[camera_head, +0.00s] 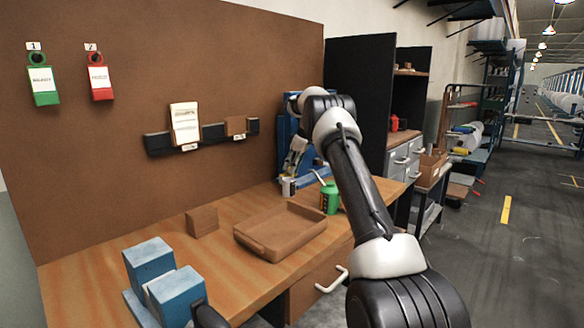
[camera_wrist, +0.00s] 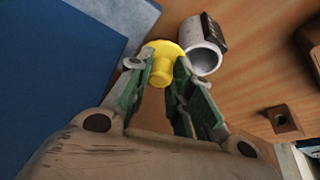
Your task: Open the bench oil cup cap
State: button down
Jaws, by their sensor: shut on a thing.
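The yellow cap (camera_wrist: 162,62), round with a knob, is between the fingertips of my gripper (camera_wrist: 164,84) in the wrist view. The gripper is shut on it. Just beyond stands a pale cylindrical cup (camera_wrist: 202,46) with a dark label, its round hollow end showing. The cap overlaps the cup's edge in the picture; I cannot tell whether they touch. In the head view the cup (camera_head: 288,187) stands on the bench under my gripper (camera_head: 289,172); the cap is not distinguishable there.
A blue machine (camera_head: 285,130) stands behind my arm; its blue surface (camera_wrist: 50,75) fills the wrist view's left. A green oil can (camera_head: 330,198) stands right of the cup. A brown tray (camera_head: 247,242), wooden block (camera_head: 202,221) and blue blocks (camera_head: 150,262) are on the bench.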

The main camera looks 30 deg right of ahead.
jog(key=shift+s+a+f, duration=0.1)
jog(key=shift+f, duration=0.25)
jog(key=c, duration=1.3)
grip_release()
jog(key=shift+o, duration=0.2)
jog(key=shift+r, duration=0.4)
jog(key=v, duration=0.7)
jog(key=shift+f, duration=0.1)
jog(key=shift+c, duration=0.2)
